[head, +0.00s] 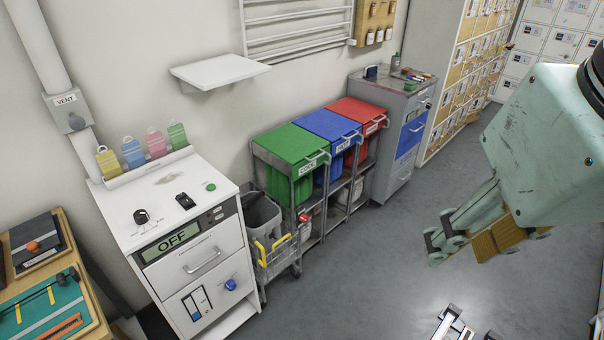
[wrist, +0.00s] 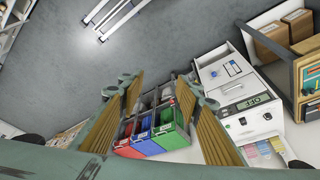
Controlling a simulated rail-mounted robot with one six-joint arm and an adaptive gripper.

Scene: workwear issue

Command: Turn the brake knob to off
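A white cabinet (head: 165,237) stands at left in the head view, with a display (head: 177,238) reading OFF. A round black knob (head: 141,216) with a dial scale sits on its top panel, and a blue knob (head: 230,284) is on its front. I cannot read which knob is labelled brake. The cabinet also shows upside down at right in the wrist view (wrist: 212,70). My gripper (head: 465,247) hangs in the air at right, well away from the cabinet. Its two fingers stand wide apart in the wrist view (wrist: 160,92), with nothing held between them.
Green (head: 292,145), blue (head: 328,125) and red (head: 356,112) lidded bins stand right of the cabinet. A grey bucket cart (head: 262,218) with yellow handles is between them. A wooden bench (head: 88,318) is at far left. A wall shelf (head: 220,71) juts out above.

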